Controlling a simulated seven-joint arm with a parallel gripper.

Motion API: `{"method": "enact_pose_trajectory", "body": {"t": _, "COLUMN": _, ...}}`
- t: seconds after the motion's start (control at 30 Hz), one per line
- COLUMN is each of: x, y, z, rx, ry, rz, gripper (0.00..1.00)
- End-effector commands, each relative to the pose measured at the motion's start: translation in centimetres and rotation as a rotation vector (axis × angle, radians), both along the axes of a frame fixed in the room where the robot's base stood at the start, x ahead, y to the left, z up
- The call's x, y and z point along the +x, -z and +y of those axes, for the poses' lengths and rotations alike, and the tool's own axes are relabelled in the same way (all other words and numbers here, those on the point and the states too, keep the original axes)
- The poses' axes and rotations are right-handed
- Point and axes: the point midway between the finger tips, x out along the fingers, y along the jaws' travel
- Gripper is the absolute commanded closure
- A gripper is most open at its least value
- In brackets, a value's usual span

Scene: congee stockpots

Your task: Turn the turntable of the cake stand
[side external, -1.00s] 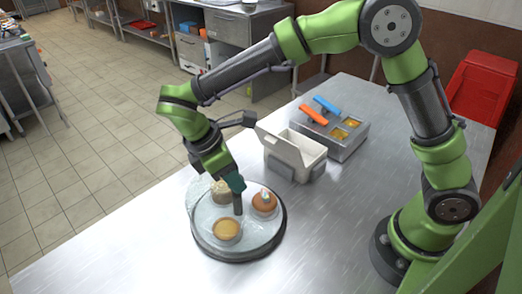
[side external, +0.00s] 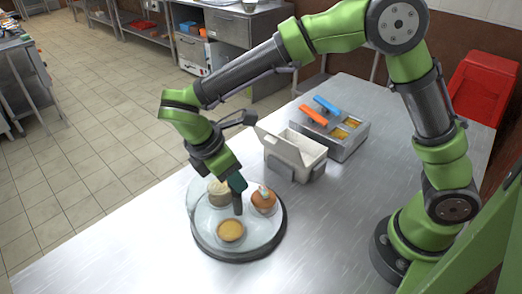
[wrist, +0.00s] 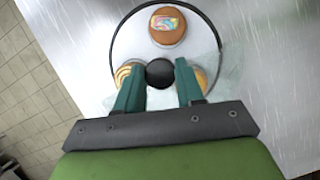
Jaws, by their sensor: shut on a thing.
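The cake stand's round turntable (side external: 265,236) has a clear top and a dark rim and stands on the steel table. It carries a yellow-topped tart (side external: 230,230) in front, an orange-brown cake (side external: 264,199) at right and a pale cake (side external: 219,191) at back left. My gripper (side external: 238,190) points down over the middle, shut on the dark upright knob (side external: 238,205). In the wrist view, the green fingers (wrist: 160,85) flank the round black knob top (wrist: 160,74). The fingers partly hide two cakes there; a brown cake (wrist: 167,26) with a colourful top is clear.
A white open-lidded box (side external: 294,157) stands behind the stand, to its right. Beyond it is a steel container unit (side external: 345,148) with orange and blue handles. The table (side external: 330,225) is bare to the right of the stand.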

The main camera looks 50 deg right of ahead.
Motion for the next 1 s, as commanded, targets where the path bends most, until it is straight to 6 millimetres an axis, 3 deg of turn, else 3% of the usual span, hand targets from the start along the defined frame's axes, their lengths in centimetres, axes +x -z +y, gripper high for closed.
{"method": "enact_pose_trajectory", "body": {"t": 0.07, "x": 0.1, "y": -0.1, "z": 0.1, "rx": 0.004, "ry": -0.003, "rz": -0.005, "gripper": 1.00}}
{"method": "enact_pose_trajectory", "body": {"t": 0.1, "x": 0.1, "y": -0.1, "z": 0.1, "rx": 0.004, "ry": -0.002, "rz": -0.006, "gripper": 0.59}}
{"method": "enact_pose_trajectory", "body": {"t": 0.23, "x": 0.1, "y": -0.1, "z": 0.1, "rx": 0.003, "ry": -0.001, "rz": -0.004, "gripper": 0.40}}
{"method": "enact_pose_trajectory", "body": {"t": 0.53, "x": 0.0, "y": -0.1, "z": 0.1, "rx": 0.002, "ry": 0.001, "rz": -0.002, "gripper": 0.38}}
{"method": "enact_pose_trajectory", "body": {"t": 0.67, "x": 0.2, "y": -1.0, "z": 0.5, "rx": 0.002, "ry": 0.001, "rz": -0.004, "gripper": 0.38}}
{"method": "enact_pose_trajectory", "body": {"t": 1.0, "x": 0.9, "y": -8.0, "z": 3.3, "rx": 0.006, "ry": 0.000, "rz": -0.006, "gripper": 0.38}}
